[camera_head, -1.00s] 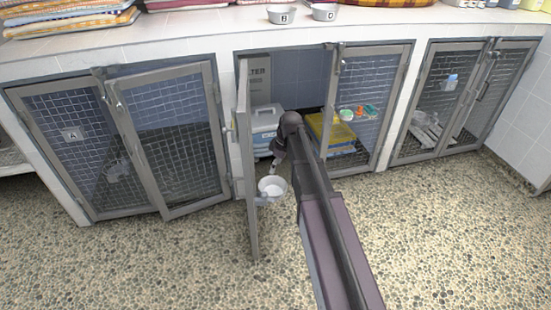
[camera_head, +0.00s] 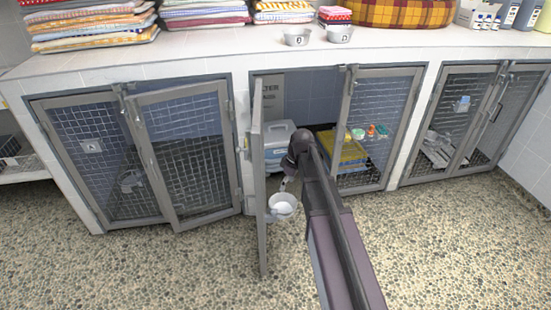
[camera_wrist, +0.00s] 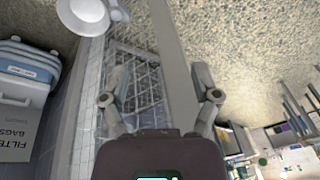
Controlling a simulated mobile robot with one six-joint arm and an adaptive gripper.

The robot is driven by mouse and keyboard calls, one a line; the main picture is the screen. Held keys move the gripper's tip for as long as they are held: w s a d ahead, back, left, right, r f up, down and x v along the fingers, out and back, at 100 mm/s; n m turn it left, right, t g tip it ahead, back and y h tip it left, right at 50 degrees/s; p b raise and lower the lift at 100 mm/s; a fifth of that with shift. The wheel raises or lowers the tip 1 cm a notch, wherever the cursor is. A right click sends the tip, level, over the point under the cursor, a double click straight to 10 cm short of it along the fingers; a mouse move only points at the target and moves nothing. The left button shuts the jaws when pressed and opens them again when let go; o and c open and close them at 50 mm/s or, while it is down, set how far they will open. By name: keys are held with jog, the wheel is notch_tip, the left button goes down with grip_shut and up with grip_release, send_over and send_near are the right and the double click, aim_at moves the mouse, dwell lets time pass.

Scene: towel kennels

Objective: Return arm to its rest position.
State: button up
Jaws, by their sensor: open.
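My arm reaches forward from the bottom of the head view to the open middle kennel. My gripper (camera_head: 287,184) is at its end, small and partly hidden by the wrist.
A white and blue carrier (camera_head: 277,140) stands in the open kennel, with a yellow box (camera_head: 352,152) to its right. Folded towels (camera_head: 95,25) and two metal bowls (camera_head: 297,37) are on the counter. Speckled floor in front is clear.

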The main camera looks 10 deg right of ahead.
jog(key=shift+s, duration=0.1)
jog(key=s+a+m+h, duration=0.25)
jog(key=s+m, duration=0.65)
jog(key=s, duration=0.8)
notch_tip(320, 180, up, 23)
jog(key=p, duration=2.4)
jog(key=shift+d+r+m, duration=0.15)
jog(key=shift+r+m, duration=0.05)
jog(key=shift+m, duration=0.2)
